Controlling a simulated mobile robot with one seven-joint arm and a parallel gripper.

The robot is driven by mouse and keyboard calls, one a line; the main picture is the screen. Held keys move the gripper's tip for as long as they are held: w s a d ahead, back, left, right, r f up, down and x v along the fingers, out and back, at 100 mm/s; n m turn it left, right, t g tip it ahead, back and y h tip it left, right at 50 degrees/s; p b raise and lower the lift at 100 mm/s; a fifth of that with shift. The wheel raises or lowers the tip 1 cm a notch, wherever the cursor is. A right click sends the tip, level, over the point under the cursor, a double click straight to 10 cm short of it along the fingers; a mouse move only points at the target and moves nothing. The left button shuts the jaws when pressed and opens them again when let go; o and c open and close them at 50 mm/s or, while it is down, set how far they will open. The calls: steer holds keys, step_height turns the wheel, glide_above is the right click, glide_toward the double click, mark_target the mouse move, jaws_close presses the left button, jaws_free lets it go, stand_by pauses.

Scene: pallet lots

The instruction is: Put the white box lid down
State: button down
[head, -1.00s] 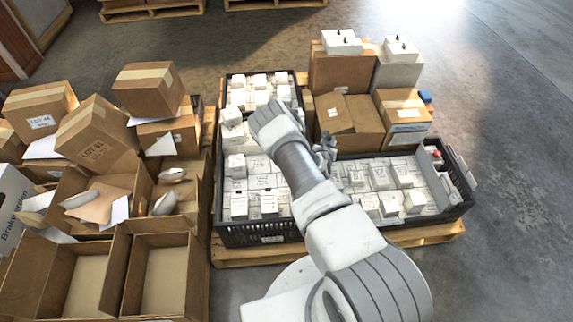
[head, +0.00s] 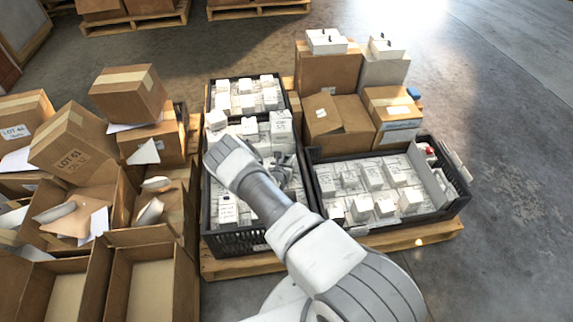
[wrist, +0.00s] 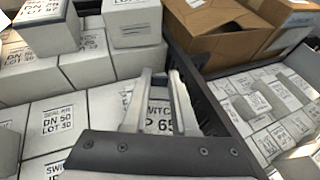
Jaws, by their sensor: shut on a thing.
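My gripper (head: 283,176) is over the right side of the long left crate (head: 238,245), among white boxes. In the wrist view its two pale fingers (wrist: 158,85) point away from me, close together. A white face printed SWITCH (wrist: 160,122) shows between and behind them. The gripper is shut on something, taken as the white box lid. The lid's outline is hard to make out, and I cannot tell if that face is part of it. My arm hides part of the crate in the head view.
White boxes printed DN 50 (wrist: 55,115) fill the left crate, some stacked higher. A dark crate wall (wrist: 205,85) separates it from the right crate (head: 437,215). Cardboard boxes (head: 343,120) stand behind the right crate. Opened cartons (head: 152,270) stand at the left.

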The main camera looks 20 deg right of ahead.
steer(key=shift+f, duration=1)
steer(key=shift+b, duration=0.3)
steer(key=shift+f, duration=0.25)
steer(key=c, duration=0.7)
jaws_free()
steer(key=shift+r, duration=0.15)
